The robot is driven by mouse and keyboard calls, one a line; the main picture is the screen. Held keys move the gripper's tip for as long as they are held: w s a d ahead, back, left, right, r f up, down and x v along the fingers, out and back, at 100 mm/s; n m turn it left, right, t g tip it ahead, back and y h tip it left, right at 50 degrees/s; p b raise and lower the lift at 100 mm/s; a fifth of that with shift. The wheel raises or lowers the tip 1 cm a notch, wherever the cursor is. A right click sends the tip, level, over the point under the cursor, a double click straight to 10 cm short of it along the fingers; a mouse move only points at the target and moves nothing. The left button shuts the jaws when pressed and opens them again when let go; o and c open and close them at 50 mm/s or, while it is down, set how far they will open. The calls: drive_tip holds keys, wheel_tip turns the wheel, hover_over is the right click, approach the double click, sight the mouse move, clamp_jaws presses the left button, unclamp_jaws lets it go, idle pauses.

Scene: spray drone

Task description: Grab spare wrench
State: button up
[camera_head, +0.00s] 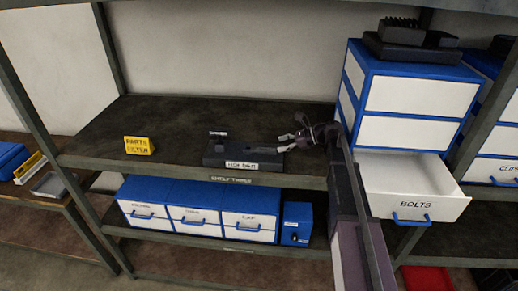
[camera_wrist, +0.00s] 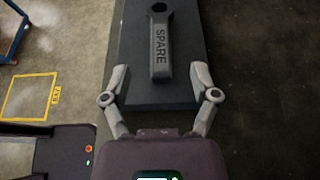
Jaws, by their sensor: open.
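The spare wrench (camera_wrist: 160,45) is a grey bar with a ring-shaped end and the word SPARE on it. In the wrist view it lies lengthwise on a dark flat block (camera_wrist: 190,30). My gripper (camera_wrist: 161,74) is open, with one finger on each side of the wrench's near end and a gap to each. Nothing is held. In the head view, my gripper (camera_head: 281,143) is at the right end of the dark block (camera_head: 215,157) on the shelf. The wrench is hard to make out there.
A yellow sign (camera_head: 138,146) stands on the shelf (camera_head: 180,115) to the left. A blue and white cabinet (camera_head: 415,95) is on the right, with its BOLTS drawer (camera_head: 415,205) pulled out beside my arm. Several drawer boxes (camera_head: 195,210) sit on the lower shelf.

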sight(261, 149)
drive_tip(key=shift+b+x, duration=0.45)
drive_tip(key=shift+x, duration=0.75)
drive_tip(key=shift+s, duration=0.1)
drive_tip(key=shift+b+x, duration=1.05)
drive_tip(key=shift+x, duration=1.45)
clamp_jaws()
